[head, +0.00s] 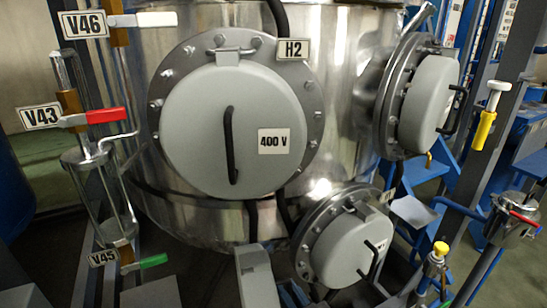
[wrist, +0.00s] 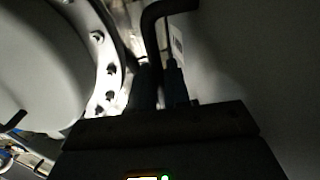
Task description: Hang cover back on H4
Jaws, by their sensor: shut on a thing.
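In the wrist view my gripper (wrist: 160,88) is shut on a black bent handle (wrist: 170,8). A dim grey surface (wrist: 245,70) fills the right side beside it, apparently the held cover, with a small label seen edge-on near the handle. My gripper and this cover do not show clearly in the head view. No H4 label is readable; which mount is H4 I cannot tell.
The steel vessel (head: 190,225) carries a cover at H2 (head: 230,110), a cover at upper right (head: 428,92) and one at lower right (head: 345,250). A bolted flange (wrist: 108,70) is close left of my gripper. Valve V43's red handle (head: 105,115) is at left.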

